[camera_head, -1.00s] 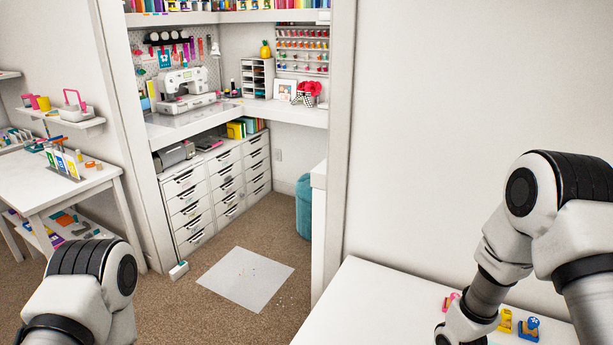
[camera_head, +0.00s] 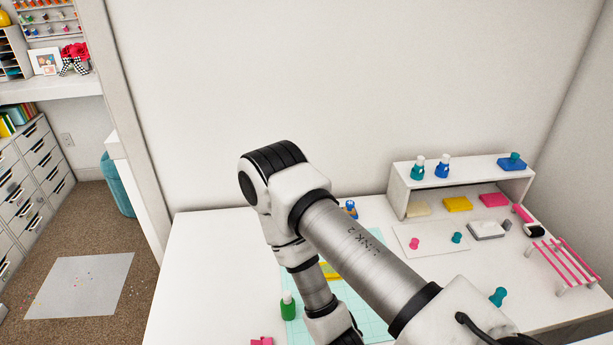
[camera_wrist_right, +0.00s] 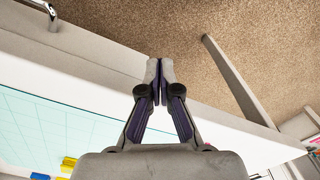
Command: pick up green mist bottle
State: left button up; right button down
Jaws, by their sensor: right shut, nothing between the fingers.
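A green bottle with a white cap (camera_head: 288,308) stands upright on the white table, at the left edge of the pale teal cutting mat (camera_head: 372,326), left of my right forearm in the head view. My right gripper (camera_wrist_right: 160,70) shows in the right wrist view, its fingertips together and empty, past the table's edge with carpet beyond. It is apart from the bottle, which does not show in the wrist view. In the head view the right gripper is out of frame below. My left gripper is in neither current view.
A white shelf riser (camera_head: 400,195) with teal and blue bottles stands at the back right. A pink-barred rack (camera_head: 565,262) is at the right. Pink pieces (camera_head: 262,341) lie near the front. The table's left part (camera_head: 215,270) is clear. My right arm covers the table's middle.

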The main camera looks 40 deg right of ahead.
aim_at(289, 308)
jog(key=z, duration=1.4)
